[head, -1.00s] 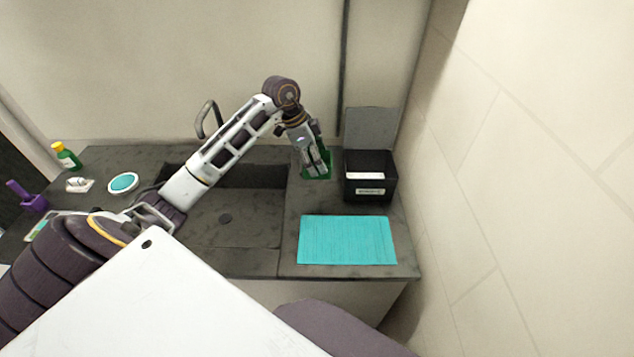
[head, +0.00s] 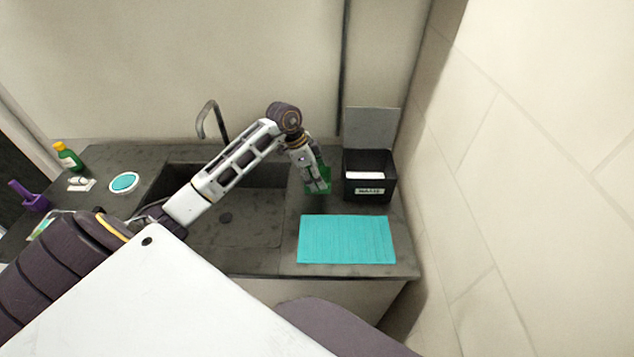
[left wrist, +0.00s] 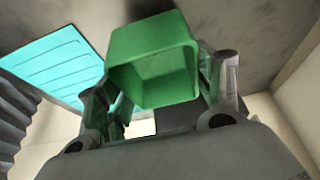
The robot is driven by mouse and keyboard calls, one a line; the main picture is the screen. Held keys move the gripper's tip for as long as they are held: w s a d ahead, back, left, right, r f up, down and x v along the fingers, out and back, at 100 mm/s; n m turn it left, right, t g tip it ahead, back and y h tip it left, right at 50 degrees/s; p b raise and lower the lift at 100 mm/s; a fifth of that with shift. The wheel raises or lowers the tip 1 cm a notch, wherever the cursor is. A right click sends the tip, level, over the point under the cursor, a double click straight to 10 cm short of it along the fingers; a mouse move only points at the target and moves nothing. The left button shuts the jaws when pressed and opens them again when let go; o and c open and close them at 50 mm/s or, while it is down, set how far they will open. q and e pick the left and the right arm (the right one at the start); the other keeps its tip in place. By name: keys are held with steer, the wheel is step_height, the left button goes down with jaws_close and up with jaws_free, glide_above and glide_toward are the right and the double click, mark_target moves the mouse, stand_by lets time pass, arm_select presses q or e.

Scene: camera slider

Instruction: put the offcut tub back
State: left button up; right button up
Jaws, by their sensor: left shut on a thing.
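The offcut tub is a small green open box (head: 325,178), mostly hidden behind my left gripper (head: 318,186) in the head view. The gripper is shut on it, just left of the black box and behind the teal mat. In the left wrist view the green tub (left wrist: 150,60) sits between the two fingers, with its open mouth partly facing the camera. I cannot tell whether its base touches the counter. My right gripper is not in view.
A black box (head: 370,190) with a raised grey lid (head: 371,128) stands at the right, by the wall. A teal mat (head: 347,240) lies in front. The sink (head: 240,210) with its tap (head: 212,115) is to the left. A green bottle (head: 68,157) and a round teal-topped dish (head: 124,182) stand far left.

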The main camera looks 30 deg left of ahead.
arm_select(q)
step_height(320, 180, down, 3)
steer(key=shift+r+p, duration=0.2)
steer(key=shift+p, duration=0.4)
steer(key=shift+f, duration=0.4)
steer(key=shift+f, duration=0.15)
steer(key=o, duration=1.2)
steer(key=shift+c, duration=0.2)
steer(key=shift+f, duration=0.1)
steer(key=shift+b, duration=0.45)
steer(key=b+v, duration=0.2)
steer(key=v, duration=1.2)
steer(key=shift+w+d, duration=0.2)
steer(key=shift+d, duration=0.1)
